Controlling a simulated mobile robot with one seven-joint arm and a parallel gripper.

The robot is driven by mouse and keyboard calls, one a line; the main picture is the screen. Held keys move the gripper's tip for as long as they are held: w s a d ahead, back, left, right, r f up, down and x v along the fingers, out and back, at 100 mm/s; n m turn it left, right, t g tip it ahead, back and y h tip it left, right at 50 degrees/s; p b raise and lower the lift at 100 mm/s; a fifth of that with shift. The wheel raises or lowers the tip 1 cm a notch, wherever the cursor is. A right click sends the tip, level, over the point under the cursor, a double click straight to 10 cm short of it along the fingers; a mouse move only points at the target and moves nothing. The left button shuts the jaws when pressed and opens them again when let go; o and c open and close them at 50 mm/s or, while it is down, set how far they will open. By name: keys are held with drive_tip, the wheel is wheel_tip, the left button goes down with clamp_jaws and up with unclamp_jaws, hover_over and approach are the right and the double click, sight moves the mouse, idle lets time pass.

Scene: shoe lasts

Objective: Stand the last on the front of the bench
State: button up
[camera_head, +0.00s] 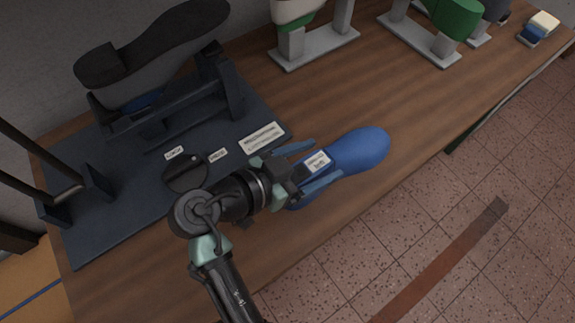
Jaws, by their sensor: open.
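The blue last (362,150) lies on the wooden bench (300,240) near its front edge, with its rounded end towards the right. A small white label (317,162) shows on it. My gripper (318,165) is open, with its two blue-grey fingers on either side of the last's narrower, labelled end. I cannot tell whether the fingers touch it. My gripper and wrist hide part of the last's left end.
A dark mat (110,240) at left bears a dark stand (180,110) holding a dark-soled shoe form (150,45). Grey stands (315,52) hold other lasts, one green (455,15), at the back. Small blocks (540,25) lie far right. The bench front drops to a tiled floor (470,180).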

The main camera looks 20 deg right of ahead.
drive_tip(key=v, duration=1.2)
drive_tip(key=w+a+r+n+t+y, duration=0.2)
drive_tip(key=w+r+n+t+y, duration=0.65)
drive_tip(key=w+r, duration=0.8)
drive_tip(key=s+r+n+t+y, duration=0.1)
drive_tip(key=s+r+n+t, duration=0.15)
drive_tip(key=r+t, duration=1.05)
drive_tip(key=s+r+n+y, duration=0.1)
drive_tip(key=s+r, duration=0.4)
drive_tip(key=r, duration=0.3)
drive_tip(key=s+r+n+t+y, duration=0.1)
drive_tip(key=s+r+n+y, duration=0.1)
drive_tip(key=s+r, duration=0.3)
wheel_tip(320, 180, up, 5)
drive_tip(key=shift+f, duration=0.2)
drive_tip(key=shift+a, duration=0.1)
